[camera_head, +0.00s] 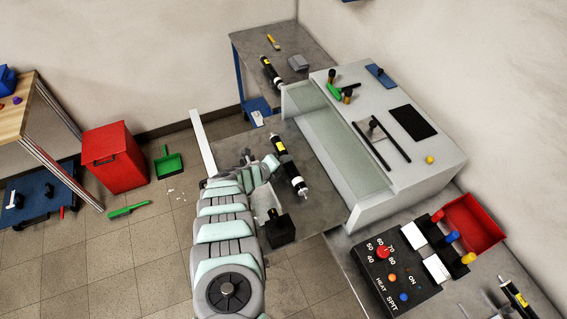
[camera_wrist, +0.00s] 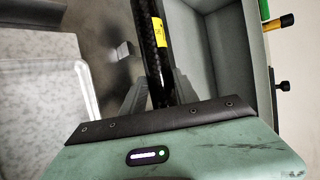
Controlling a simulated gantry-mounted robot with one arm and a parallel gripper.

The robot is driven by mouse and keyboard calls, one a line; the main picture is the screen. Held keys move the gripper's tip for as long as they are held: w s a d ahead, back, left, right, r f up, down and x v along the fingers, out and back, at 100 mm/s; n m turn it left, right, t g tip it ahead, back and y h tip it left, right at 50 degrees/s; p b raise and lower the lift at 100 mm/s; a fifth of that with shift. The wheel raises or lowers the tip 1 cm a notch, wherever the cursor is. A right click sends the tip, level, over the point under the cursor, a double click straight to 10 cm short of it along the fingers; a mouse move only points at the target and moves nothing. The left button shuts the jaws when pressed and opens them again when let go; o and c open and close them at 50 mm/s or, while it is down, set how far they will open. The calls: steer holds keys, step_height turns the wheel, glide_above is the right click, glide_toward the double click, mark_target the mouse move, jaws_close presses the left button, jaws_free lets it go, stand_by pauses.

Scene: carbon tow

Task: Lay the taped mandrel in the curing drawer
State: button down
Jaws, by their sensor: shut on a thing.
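My gripper (camera_head: 272,166) is shut on a black mandrel (camera_head: 289,168) with white ends and a yellow label. In the wrist view the mandrel (camera_wrist: 152,50) runs lengthwise between the two fingers (camera_wrist: 156,90), with its lower part hidden by the gripper body. The curing drawer (camera_head: 318,122) appears to be the long, open, grey-walled trough at the left side of the pale cabinet. In the wrist view its inside (camera_wrist: 222,50) is to the right of the mandrel. The mandrel is left of the trough, over a dark grey surface; its height cannot be told.
The pale cabinet (camera_head: 445,150) carries tools and a black pad. Another mandrel (camera_head: 271,72) lies on the back table. A control box (camera_head: 395,272) and red bin (camera_head: 475,222) are front right. A small black box (camera_head: 280,230) sits beside my arm. A red container (camera_head: 113,158) stands left.

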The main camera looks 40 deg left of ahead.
steer(key=shift+f+b, duration=0.45)
steer(key=shift+f, duration=0.1)
steer(key=c, duration=0.9)
jaws_free()
steer(key=shift+o, duration=0.2)
